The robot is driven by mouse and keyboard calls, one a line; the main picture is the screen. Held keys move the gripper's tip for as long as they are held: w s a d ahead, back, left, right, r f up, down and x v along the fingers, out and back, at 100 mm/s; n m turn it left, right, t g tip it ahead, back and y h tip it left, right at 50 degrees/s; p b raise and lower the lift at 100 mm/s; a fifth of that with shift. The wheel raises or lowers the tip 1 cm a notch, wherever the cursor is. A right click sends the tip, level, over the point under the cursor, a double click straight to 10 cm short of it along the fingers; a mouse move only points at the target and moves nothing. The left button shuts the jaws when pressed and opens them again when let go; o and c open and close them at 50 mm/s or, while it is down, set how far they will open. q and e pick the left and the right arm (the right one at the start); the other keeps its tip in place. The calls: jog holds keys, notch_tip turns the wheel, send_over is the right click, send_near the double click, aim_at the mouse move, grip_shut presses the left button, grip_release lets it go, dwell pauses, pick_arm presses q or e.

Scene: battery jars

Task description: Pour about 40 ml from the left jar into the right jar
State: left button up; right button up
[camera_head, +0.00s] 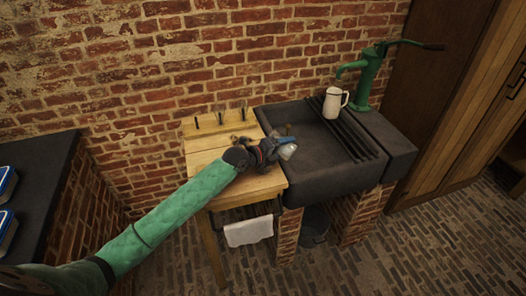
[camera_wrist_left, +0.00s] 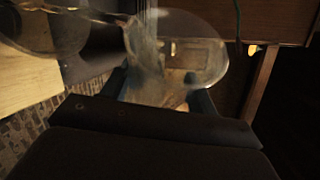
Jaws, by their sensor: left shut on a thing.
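My left gripper (camera_head: 279,147) reaches over the right end of the wooden worktop, by the edge of the dark sink. It is shut on a clear glass jar (camera_head: 288,152), which looks tilted. In the left wrist view the held jar (camera_wrist_left: 200,55) is large, blurred and see-through; I cannot tell its liquid level. A second rounded glass shape, seemingly the other jar (camera_wrist_left: 48,32), shows at the upper left of that view, over pale wood. The head view does not show that second jar clearly; my gripper may hide it. My right gripper is not in view.
The dark stone sink (camera_head: 318,182) lies right of the wooden worktop (camera_head: 259,187). A white jug (camera_head: 333,103) stands on its ribbed drainer near a green hand pump (camera_head: 366,82). Small upright tools (camera_head: 220,117) line the worktop's back. A white towel (camera_head: 248,231) hangs below.

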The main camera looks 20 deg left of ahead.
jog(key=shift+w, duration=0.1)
pick_arm(q)
jog(key=shift+r, duration=0.15)
jog(key=shift+d+r+m+p, duration=0.1)
jog(key=shift+r+m+p, duration=0.25)
jog(key=shift+m, duration=0.25)
jog(key=shift+w+r+m+y+p, duration=0.1)
jog(key=shift+r+m+y+p, duration=0.1)
jog(key=shift+m+y+p, duration=0.4)
jog(key=shift+f+y, duration=0.2)
jog(key=shift+y, duration=0.1)
jog(key=shift+f+m+y, duration=0.3)
jog(key=shift+f+m, duration=0.05)
jog(key=shift+m, duration=0.25)
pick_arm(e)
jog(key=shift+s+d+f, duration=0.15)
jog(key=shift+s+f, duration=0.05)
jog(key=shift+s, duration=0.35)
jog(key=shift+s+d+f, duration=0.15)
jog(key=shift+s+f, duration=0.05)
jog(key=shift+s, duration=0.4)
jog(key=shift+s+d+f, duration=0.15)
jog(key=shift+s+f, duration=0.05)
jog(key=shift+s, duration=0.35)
